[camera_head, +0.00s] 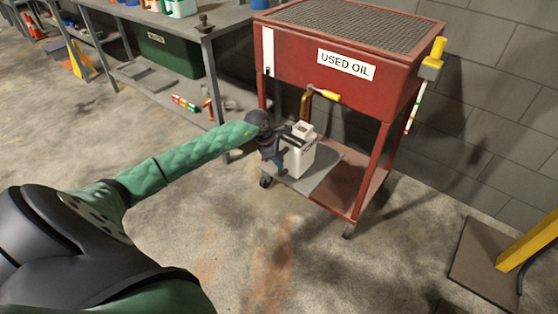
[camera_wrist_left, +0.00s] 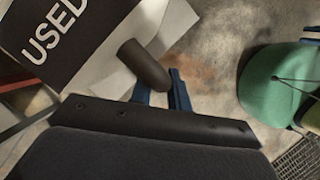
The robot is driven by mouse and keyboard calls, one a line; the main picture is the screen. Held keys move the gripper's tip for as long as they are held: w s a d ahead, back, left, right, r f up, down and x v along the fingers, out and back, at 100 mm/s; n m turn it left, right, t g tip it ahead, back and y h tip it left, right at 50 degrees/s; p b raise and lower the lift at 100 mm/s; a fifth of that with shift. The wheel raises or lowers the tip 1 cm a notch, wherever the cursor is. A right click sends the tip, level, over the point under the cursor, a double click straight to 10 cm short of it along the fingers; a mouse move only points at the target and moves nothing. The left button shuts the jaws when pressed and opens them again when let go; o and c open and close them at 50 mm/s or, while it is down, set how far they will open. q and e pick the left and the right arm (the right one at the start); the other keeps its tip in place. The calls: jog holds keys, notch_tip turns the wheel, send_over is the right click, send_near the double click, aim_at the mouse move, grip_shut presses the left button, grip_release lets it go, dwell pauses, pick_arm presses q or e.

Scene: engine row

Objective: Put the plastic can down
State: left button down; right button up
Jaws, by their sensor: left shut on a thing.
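In the left wrist view the can (camera_wrist_left: 112,75) shows a dark label reading "USED", and a dark round bar shows at the blue fingers (camera_wrist_left: 163,92). The can looks about upright. I cannot tell whether its bottom touches the plate. My right gripper is out of view.
The red "USED OIL" cart (camera_head: 330,75) has a grated top and a grey plate (camera_head: 325,172) below. A workbench (camera_head: 215,25) stands at the back left, with a green box (camera_head: 165,50) under it. A yellow post (camera_head: 530,240) stands at right. The front floor is clear.

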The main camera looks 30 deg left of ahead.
pick_arm(q)
jog(key=c, duration=1.3)
grip_release()
jog(key=shift+c, duration=0.2)
jog(key=shift+r, duration=0.1)
